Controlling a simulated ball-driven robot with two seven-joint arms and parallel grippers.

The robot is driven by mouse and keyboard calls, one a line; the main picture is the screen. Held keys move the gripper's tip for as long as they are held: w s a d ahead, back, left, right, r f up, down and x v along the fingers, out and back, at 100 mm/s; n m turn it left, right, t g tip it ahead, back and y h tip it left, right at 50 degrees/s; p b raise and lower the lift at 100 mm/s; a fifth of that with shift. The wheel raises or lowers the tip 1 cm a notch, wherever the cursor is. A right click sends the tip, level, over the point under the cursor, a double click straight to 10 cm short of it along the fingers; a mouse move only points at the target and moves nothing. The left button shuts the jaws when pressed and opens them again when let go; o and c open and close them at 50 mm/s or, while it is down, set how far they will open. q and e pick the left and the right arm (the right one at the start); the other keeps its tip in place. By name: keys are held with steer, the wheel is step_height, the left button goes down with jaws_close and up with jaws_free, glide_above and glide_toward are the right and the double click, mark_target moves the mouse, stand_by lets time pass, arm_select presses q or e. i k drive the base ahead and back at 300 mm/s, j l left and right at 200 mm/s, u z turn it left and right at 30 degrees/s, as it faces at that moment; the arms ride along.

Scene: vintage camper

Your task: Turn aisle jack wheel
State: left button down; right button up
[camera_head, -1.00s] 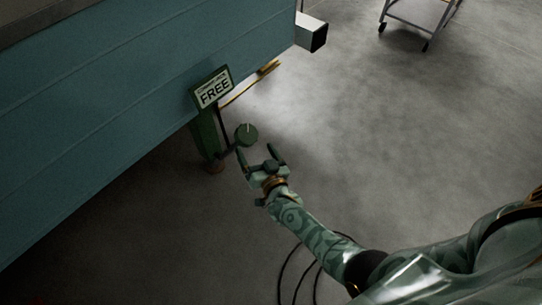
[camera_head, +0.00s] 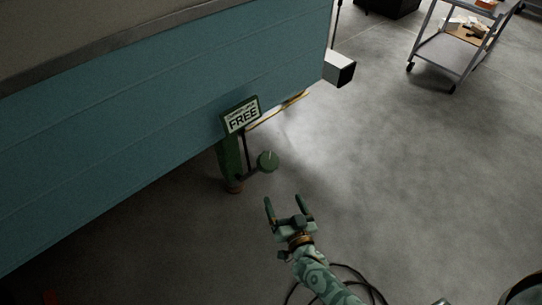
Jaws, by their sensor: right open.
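The jack wheel (camera_head: 268,161) is a small round green disc with a pale mark at its top edge. It sits beside the green jack post (camera_head: 229,160), which stands on the floor under the edge of the teal camper. A green-framed sign reading "FREE" (camera_head: 241,117) is above the post. My right gripper (camera_head: 287,204) is open and empty. It is below and slightly right of the wheel in the picture, apart from it, with its fingers pointing up toward it. My left gripper is not in view.
The teal camper side (camera_head: 150,110) fills the upper left. A square white tube end (camera_head: 339,69) juts out at its corner. A wheeled cart (camera_head: 447,52) stands at the upper right. A dark cable (camera_head: 352,270) lies on the floor near my right arm. The floor to the right is clear.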

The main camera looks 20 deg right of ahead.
mark_target(268, 161)
steer(key=k+j, duration=0.1)
steer(key=k, duration=0.9)
